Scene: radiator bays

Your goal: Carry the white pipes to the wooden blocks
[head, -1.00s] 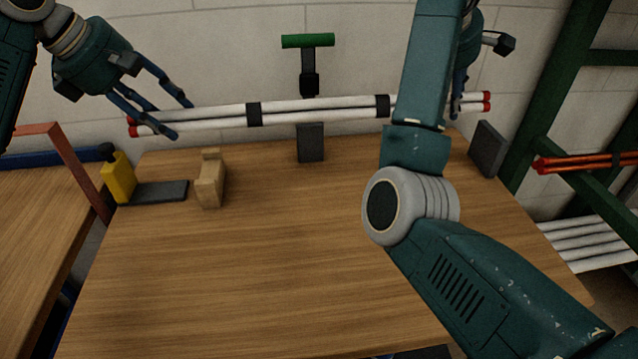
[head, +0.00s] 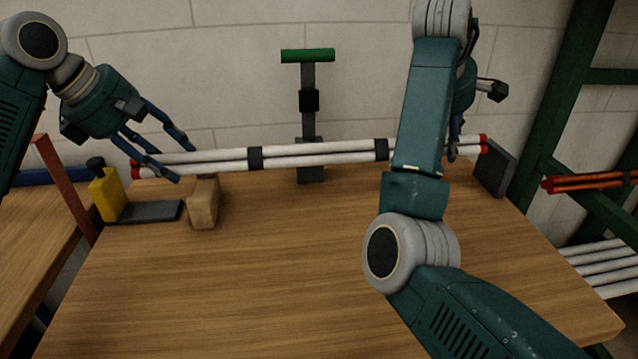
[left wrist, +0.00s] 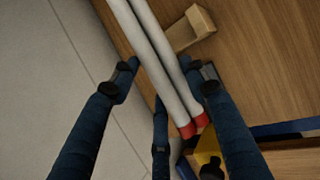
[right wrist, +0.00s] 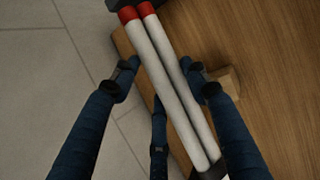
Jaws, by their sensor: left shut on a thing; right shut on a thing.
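The white pipes (head: 320,155) are a bundle with red end caps and black bands, held roughly level above the back of the table. My left gripper (head: 184,164) is shut on their left end; the left wrist view shows the pipes (left wrist: 158,55) between its fingers. My right gripper (head: 454,148) is shut on their right end, partly hidden behind my arm; the right wrist view shows the pipes (right wrist: 168,85) between its fingers. One wooden block (head: 203,207) stands on the table, just below and in front of the left end. Another wooden block (right wrist: 226,82) shows beside the pipes in the right wrist view.
A dark post with a green crossbar (head: 308,56) stands behind the pipes. A yellow tool with a dark base (head: 150,212) is at the left, and a dark upright plate (head: 494,168) at the right. A green rack (head: 545,120) holds red pipes (head: 590,182). The table's middle (head: 280,270) is clear.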

